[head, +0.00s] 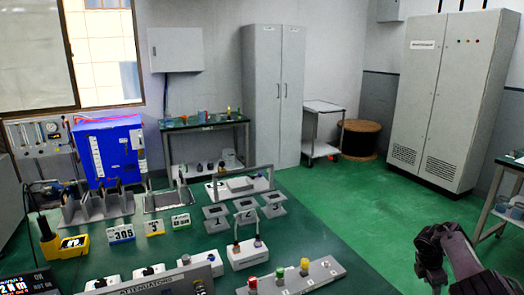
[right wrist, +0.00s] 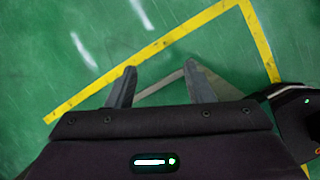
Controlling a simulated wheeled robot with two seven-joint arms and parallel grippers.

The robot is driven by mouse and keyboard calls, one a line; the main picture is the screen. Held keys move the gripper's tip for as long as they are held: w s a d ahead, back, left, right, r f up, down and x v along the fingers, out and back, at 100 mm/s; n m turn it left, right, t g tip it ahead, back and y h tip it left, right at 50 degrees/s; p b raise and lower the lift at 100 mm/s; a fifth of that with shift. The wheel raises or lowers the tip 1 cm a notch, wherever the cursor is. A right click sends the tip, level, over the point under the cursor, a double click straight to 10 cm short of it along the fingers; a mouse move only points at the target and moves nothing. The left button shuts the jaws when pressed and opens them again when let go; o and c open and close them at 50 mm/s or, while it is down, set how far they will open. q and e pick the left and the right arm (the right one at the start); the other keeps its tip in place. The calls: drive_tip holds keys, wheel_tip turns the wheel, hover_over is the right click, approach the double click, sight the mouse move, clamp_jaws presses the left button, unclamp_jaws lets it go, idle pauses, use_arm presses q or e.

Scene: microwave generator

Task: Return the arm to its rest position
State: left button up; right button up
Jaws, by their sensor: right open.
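My right arm and gripper (head: 432,268) are at the lower right of the head view, off the right side of the green table (head: 330,250) and over the floor. In the right wrist view my right gripper (right wrist: 157,88) has its two grey fingers spread apart. My left gripper is not in the head view.
Another bench edge (head: 505,185) is at the right. Green floor (head: 385,215) between is clear. Yellow lines (right wrist: 150,55) mark the floor.

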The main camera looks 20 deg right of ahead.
drive_tip(key=s+d+f+m+t+h, duration=0.2)
drive_tip(key=s+d+f+m+h, duration=0.15)
drive_tip(key=s+f, duration=0.6)
drive_tip(key=s+d+f+m+t+h, duration=0.15)
drive_tip(key=s+d+f+m, duration=0.35)
drive_tip(key=s, duration=0.8)
drive_tip(key=s+a+f+y, duration=0.2)
drive_tip(key=s+a+f, duration=0.1)
drive_tip(key=a+f, duration=1)
drive_tip(key=s+a+f+y, duration=0.2)
drive_tip(key=s+a+f, duration=0.2)
drive_tip(key=a+f, duration=0.9)
drive_tip(key=s+a+f+m+g+y, duration=0.1)
drive_tip(key=a+y, duration=0.3)
drive_tip(key=a, duration=3.1)
drive_tip(key=shift+s+f+m+y, duration=0.2)
drive_tip(key=shift+f+m+y, duration=0.15)
drive_tip(key=shift+f, duration=0.1)
